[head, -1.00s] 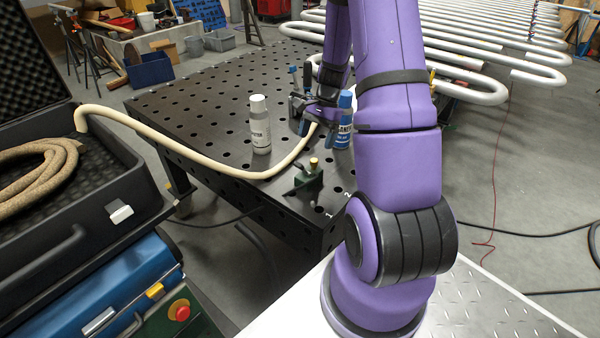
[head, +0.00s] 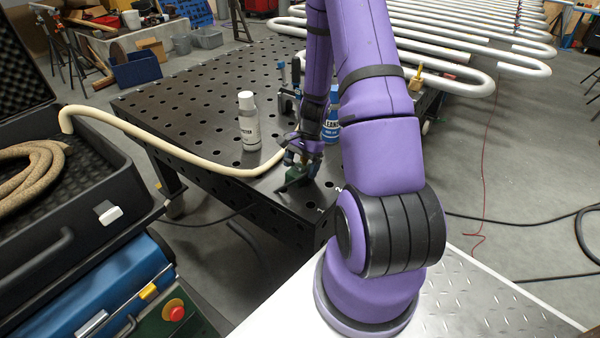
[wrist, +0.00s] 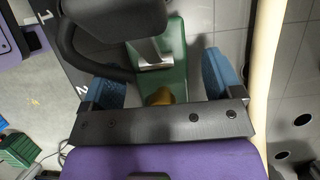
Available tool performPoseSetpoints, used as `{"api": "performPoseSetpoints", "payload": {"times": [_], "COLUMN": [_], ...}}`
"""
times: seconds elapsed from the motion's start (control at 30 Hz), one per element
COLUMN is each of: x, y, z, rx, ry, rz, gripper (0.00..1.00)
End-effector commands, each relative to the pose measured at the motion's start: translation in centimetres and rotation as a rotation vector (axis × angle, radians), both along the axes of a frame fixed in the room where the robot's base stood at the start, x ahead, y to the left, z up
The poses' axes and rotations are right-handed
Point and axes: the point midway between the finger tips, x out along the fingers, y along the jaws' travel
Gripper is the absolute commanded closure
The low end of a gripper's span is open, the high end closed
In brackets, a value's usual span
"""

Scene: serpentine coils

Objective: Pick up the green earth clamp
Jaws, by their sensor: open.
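The green earth clamp (head: 293,182) lies on the near corner of the dark perforated table (head: 190,120). In the wrist view its green body (wrist: 176,55) and a brass-coloured knob show between my fingers. My gripper (head: 303,158) is directly above the clamp, pointing down, and hides part of it. In the wrist view my gripper (wrist: 165,82) is open, with one blue fingertip on each side of the clamp. I cannot tell whether either fingertip touches it.
A grey-white spray can (head: 249,122) stands left of my gripper. A blue can (head: 331,118) stands behind it, partly hidden by my arm. A beige hose (head: 180,150) runs across the table close to the clamp. An open black case (head: 95,190) is at left.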

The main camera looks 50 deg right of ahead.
Motion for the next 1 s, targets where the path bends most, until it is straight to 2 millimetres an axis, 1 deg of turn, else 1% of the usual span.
{"api": "performPoseSetpoints", "payload": {"times": [0.23, 0.27, 0.3, 0.37, 0.4, 0.47, 0.5, 0.6, 0.87, 1.0], "x": [0.02, 0.02, 0.02, 0.02, 0.02, 0.02, 0.02, 0.05, 0.06, 0.14], "y": [0.03, 0.03, 0.03, 0.03, 0.03, 0.03, 0.04, 0.03, 0.01, -0.01], "z": [-0.1, -0.1, -0.1, -0.09, -0.09, -0.09, -0.08, -0.05, 0.07, 0.76], "rx": [-0.001, -0.001, -0.001, -0.001, -0.001, -0.001, -0.001, -0.001, -0.001, -0.002], "ry": [-0.001, -0.001, -0.001, -0.001, -0.001, -0.001, -0.001, -0.001, -0.001, -0.003], "rz": [0.0, 0.0, 0.0, 0.0, 0.0, 0.0, 0.0, 0.0, 0.001, 0.001], "gripper": [0.15, 0.22, 0.31, 0.45, 0.54, 0.68, 0.77, 0.97, 0.97, 0.97]}}
